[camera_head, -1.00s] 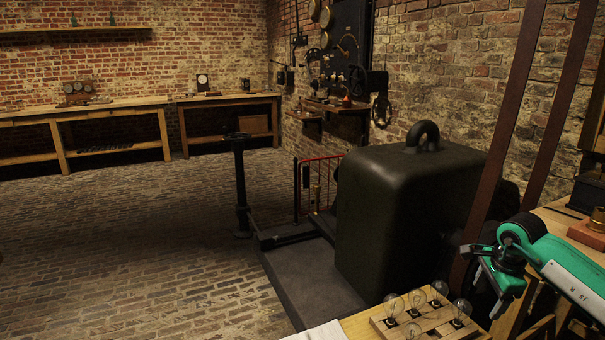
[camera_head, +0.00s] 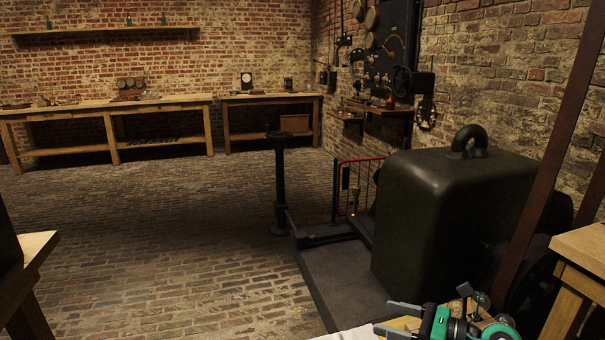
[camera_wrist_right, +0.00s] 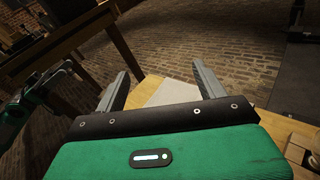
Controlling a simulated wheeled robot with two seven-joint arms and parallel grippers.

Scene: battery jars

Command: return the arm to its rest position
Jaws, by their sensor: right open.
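My right gripper (camera_head: 382,318) is low in the head view, over the near end of a wooden bench, with its fingers pointing left. In the right wrist view the same gripper (camera_wrist_right: 160,82) has its two grey fingers wide apart with nothing between them. A pale flat sheet (camera_wrist_right: 165,93) lies below and beyond the fingers. The left gripper does not show in the head view.
A big dark rounded housing (camera_head: 440,215) with a loop on top stands close beyond my right arm. A glass bulb (camera_head: 481,299) shows beside the arm. Wooden table corners stand at right (camera_head: 585,247) and left (camera_head: 38,245). The brick floor (camera_head: 180,230) between is open.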

